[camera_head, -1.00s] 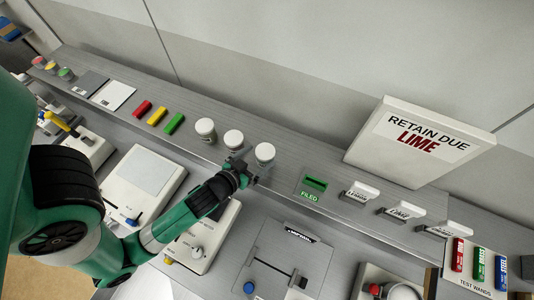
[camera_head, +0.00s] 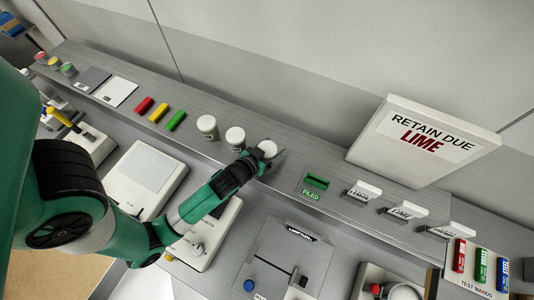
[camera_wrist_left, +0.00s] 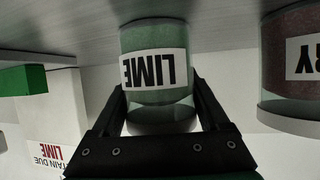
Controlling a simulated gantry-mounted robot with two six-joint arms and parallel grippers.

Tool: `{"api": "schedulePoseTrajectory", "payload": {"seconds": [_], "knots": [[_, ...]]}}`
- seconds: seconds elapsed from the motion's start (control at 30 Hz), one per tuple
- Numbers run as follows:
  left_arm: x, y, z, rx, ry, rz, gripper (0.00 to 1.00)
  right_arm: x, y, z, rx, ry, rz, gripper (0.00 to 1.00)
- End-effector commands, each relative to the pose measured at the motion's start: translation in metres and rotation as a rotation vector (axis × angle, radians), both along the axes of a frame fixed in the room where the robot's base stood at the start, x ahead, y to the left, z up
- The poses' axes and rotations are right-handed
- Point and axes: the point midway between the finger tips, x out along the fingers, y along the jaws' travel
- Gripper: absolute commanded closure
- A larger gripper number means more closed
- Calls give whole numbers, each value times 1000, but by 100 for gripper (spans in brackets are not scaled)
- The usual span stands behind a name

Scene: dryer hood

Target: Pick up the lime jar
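The lime jar (camera_head: 268,147) is the rightmost of three white-lidded jars on the raised shelf. The left wrist view shows its LIME label upside down and greenish contents (camera_wrist_left: 155,75). My left gripper (camera_head: 262,157) is at this jar. In the left wrist view its two black fingers (camera_wrist_left: 157,92) straddle the jar, one on each side, close to the glass. They look open, with no clear grip visible. The jar stands upright on the shelf. My right gripper is not in view.
The middle jar (camera_head: 235,138) stands close to the left of the lime jar, with another jar (camera_head: 207,127) beyond it. A green FILED slot (camera_head: 316,182) lies to the right. The RETAIN DUE LIME sign (camera_head: 420,140) stands behind the shelf at right.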

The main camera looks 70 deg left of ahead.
Motion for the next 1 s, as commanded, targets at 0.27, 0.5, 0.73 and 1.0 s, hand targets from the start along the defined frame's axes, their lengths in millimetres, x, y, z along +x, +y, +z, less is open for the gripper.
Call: {"api": "schedulePoseTrajectory", "payload": {"seconds": [0.27, 0.5, 0.73, 1.0], "knots": [[0, 0, 0, 0, 0, 0, 77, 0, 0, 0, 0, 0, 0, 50], [0, 0, 1, 1, -2, 0, 91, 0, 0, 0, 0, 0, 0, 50], [1, -1, 11, 1, -2, -2, 91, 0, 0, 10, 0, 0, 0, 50], [-1, -10, 67, 1, -1, -11, 91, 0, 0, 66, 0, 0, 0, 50]]}}
